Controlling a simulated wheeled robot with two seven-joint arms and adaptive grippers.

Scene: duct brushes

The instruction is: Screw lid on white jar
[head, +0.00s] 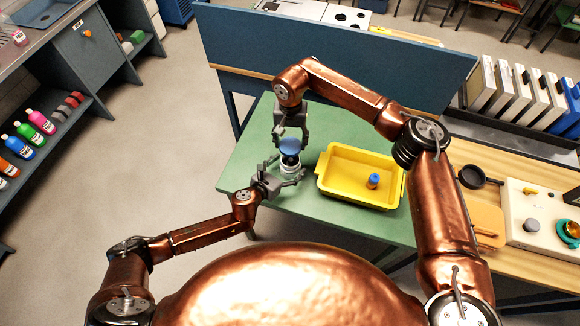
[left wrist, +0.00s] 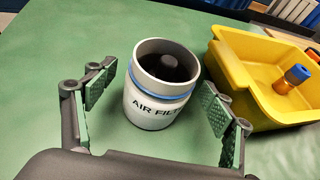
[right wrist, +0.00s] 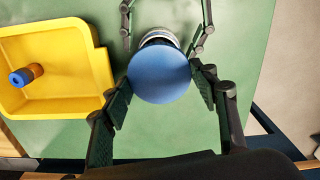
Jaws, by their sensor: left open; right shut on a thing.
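The white jar (left wrist: 157,105) stands upright on the green table, open at the top, with a blue band, an "AIR FIL…" label and something dark inside. It also shows in the head view (head: 289,166). The round blue lid (head: 289,146) is held by my right gripper (head: 290,136), above the jar and apart from it as far as I can tell. In the right wrist view the lid (right wrist: 159,73) hides most of the jar. My left gripper (left wrist: 155,103) is open, its fingers on either side of the jar with gaps showing.
A yellow tray (head: 330,189) stands close to the right of the jar in the head view, holding a small blue-and-orange object (head: 373,181). A blue panel (head: 335,50) rises behind the green table (head: 243,160). The table left of the jar is clear.

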